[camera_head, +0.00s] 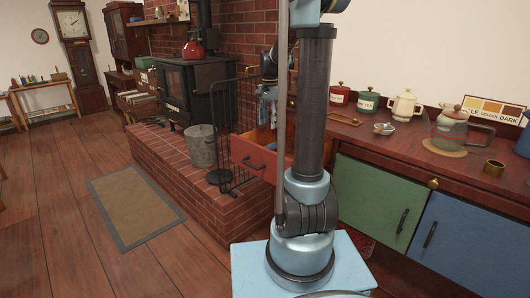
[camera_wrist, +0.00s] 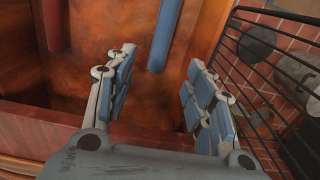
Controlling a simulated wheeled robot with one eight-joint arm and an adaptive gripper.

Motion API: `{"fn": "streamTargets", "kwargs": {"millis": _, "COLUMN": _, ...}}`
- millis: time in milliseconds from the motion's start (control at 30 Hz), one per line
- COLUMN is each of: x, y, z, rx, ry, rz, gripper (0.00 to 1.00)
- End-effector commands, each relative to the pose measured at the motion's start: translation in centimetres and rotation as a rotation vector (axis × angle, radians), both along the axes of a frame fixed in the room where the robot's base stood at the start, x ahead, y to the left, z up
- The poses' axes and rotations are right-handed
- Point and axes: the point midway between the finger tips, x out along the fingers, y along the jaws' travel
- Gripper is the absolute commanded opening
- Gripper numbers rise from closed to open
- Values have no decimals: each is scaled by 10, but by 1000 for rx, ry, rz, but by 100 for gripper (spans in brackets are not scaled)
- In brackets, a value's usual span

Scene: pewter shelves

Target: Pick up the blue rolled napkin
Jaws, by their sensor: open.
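The blue rolled napkin (camera_wrist: 166,34) lies in the open wooden drawer (camera_wrist: 150,105) in the wrist view, running up out of the top of the frame. Its near end shows just beyond the gap between my fingertips. My gripper (camera_wrist: 160,58) is open and empty, with one finger pad to the left of the napkin's line and one to the right. I cannot tell its height above the napkin. In the head view my gripper (camera_head: 267,108) hangs over the pulled-out drawer (camera_head: 252,158) with the red front. The napkin cannot be made out clearly there.
A dark red roll (camera_wrist: 54,25) lies in the drawer at the left. A metal bucket (camera_head: 201,146) stands on the hearth. The counter (camera_head: 420,160) holds canisters and pots.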

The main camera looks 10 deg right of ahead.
Motion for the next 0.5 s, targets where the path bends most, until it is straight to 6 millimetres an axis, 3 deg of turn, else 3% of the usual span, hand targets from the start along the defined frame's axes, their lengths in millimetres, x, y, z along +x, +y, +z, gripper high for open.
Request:
{"fn": "streamTargets", "kwargs": {"millis": 300, "x": 0, "y": -2, "z": -51, "rx": 0, "ry": 0, "rz": -2, "gripper": 49}}
{"fn": "streamTargets", "kwargs": {"millis": 500, "x": 0, "y": -2, "z": -69, "rx": 0, "ry": 0, "rz": -1, "gripper": 49}}
